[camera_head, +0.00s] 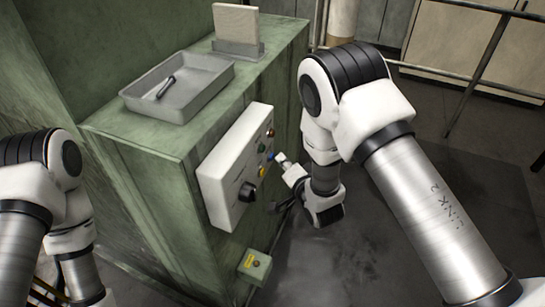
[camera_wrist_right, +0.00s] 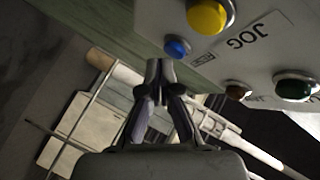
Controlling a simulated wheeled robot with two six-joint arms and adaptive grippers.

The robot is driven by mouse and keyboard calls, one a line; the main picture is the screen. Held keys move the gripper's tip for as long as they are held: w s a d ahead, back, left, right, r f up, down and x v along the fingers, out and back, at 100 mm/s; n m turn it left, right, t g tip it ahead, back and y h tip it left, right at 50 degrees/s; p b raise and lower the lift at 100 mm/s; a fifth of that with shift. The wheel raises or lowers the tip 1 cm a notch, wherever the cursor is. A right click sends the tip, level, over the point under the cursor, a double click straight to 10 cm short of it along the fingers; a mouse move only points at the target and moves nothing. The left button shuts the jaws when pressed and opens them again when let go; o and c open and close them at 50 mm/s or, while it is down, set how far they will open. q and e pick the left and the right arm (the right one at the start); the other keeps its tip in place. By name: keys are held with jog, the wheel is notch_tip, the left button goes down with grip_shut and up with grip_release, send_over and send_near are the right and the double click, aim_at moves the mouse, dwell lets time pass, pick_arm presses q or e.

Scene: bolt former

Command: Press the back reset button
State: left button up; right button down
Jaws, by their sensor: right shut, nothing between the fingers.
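A white control panel (camera_head: 222,183) on the green machine carries several coloured buttons. The blue button (camera_head: 271,156) sits beside the yellow button (camera_head: 262,170). In the wrist view the blue button (camera_wrist_right: 177,47) is just above my fingertips, with a small unreadable label beside it. My right gripper (camera_head: 279,158) is at the panel's right side, close to the blue button. In the wrist view its fingertips (camera_wrist_right: 160,70) are together and empty. Contact with the button does not show. My left arm enters at the left, but its gripper is out of view.
The yellow button (camera_wrist_right: 207,15) is marked JOG; a green button (camera_wrist_right: 293,87) and a dark red one (camera_wrist_right: 237,90) are near. A black knob (camera_head: 247,191) sits lower on the panel. A grey tray (camera_head: 190,95) stands on the machine; a yellow-green box (camera_head: 255,265) is below.

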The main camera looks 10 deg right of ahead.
jog(key=shift+s+d, duration=0.15)
jog(key=shift+d, duration=0.1)
jog(key=s+d, duration=0.1)
jog(key=d, duration=0.1)
jog(key=s+d, duration=0.1)
jog(key=d, duration=0.1)
jog(key=shift+s, duration=0.4)
dwell(0.6)
